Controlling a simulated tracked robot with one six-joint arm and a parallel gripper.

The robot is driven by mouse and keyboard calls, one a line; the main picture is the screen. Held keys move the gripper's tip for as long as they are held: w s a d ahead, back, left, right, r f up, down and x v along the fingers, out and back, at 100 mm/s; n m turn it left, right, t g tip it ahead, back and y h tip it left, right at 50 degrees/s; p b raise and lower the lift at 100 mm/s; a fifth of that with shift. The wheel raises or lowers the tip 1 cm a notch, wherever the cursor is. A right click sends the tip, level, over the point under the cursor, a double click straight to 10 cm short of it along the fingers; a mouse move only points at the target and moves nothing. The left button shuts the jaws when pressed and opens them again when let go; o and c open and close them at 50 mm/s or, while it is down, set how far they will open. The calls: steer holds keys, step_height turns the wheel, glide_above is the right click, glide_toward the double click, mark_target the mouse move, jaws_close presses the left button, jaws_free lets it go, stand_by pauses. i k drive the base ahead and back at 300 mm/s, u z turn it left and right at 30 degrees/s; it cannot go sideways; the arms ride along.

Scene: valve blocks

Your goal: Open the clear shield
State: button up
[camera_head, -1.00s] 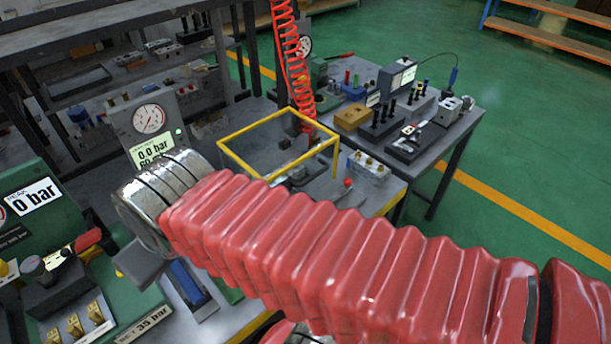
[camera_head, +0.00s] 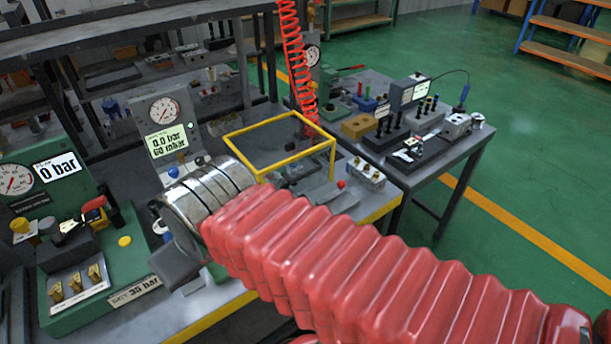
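The clear shield (camera_head: 275,142) is a see-through box with a yellow frame on the bench, right of the middle-left gauge panel. It looks closed over the bench fixture. My arm, in a red ribbed sleeve, comes in from the lower right and ends in a silver banded wrist. My gripper (camera_head: 178,268) shows only as a grey part below the wrist at the left. Its fingertips cannot be made out. It is apart from the shield, to the left and nearer the camera.
A gauge panel (camera_head: 163,130) reading 0.0 bar stands behind my wrist. A green test station (camera_head: 60,215) reading 0 bar is at the left. A red coiled hose (camera_head: 297,70) hangs behind the shield. A second bench with valve blocks (camera_head: 400,135) stands at the right. Green floor beyond is open.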

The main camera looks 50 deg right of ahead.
mark_target(331, 140)
steer(key=z, duration=1.55)
steer(key=i, duration=0.35)
steer(key=u, duration=0.05)
steer(key=k, duration=0.5)
steer(key=u, duration=0.3)
